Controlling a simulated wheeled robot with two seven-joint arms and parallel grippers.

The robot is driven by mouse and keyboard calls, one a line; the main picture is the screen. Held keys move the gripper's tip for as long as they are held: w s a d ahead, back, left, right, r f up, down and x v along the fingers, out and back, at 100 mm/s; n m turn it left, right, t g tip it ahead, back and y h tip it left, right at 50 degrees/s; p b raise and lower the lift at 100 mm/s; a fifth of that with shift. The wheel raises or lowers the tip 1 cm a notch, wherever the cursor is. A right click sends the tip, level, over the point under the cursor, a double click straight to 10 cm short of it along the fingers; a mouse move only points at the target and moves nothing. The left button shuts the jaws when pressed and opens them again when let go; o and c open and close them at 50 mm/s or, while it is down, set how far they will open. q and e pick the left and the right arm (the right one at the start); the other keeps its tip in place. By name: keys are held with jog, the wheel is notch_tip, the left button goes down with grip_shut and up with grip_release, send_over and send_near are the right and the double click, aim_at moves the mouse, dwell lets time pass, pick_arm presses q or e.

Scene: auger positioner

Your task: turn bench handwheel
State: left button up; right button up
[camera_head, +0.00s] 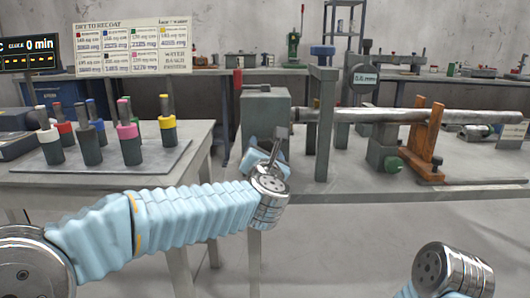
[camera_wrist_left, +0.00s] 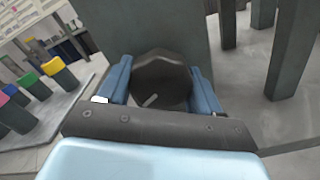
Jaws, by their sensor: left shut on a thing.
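The bench handwheel (camera_wrist_left: 160,75) is a dark, faceted knob with a pale mark on its face, in the middle of the left wrist view. It sits against the side of the grey housing (camera_head: 266,117) at the left end of the bench machine. My left gripper (camera_head: 262,158) is at that housing; in the left wrist view its blue fingers (camera_wrist_left: 163,84) lie on both sides of the handwheel, shut on it. In the head view the handwheel is hidden behind my wrist and gripper. My right gripper is out of view; only a right arm joint shows at the bottom right.
A side table at left holds a grey tray (camera_head: 110,172) of several colour-collared cylinders. A long metal shaft (camera_head: 400,116) runs right from the housing, past a grey upright post (camera_head: 326,125) and an orange-brown stand (camera_head: 430,143). Open floor lies in front of the bench.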

pick_arm(q)
jog(key=shift+f, duration=0.1)
jog(key=o, duration=1)
jog(key=s+b, duration=0.1)
jog(key=s, duration=1.3)
jog(key=shift+b, duration=0.4)
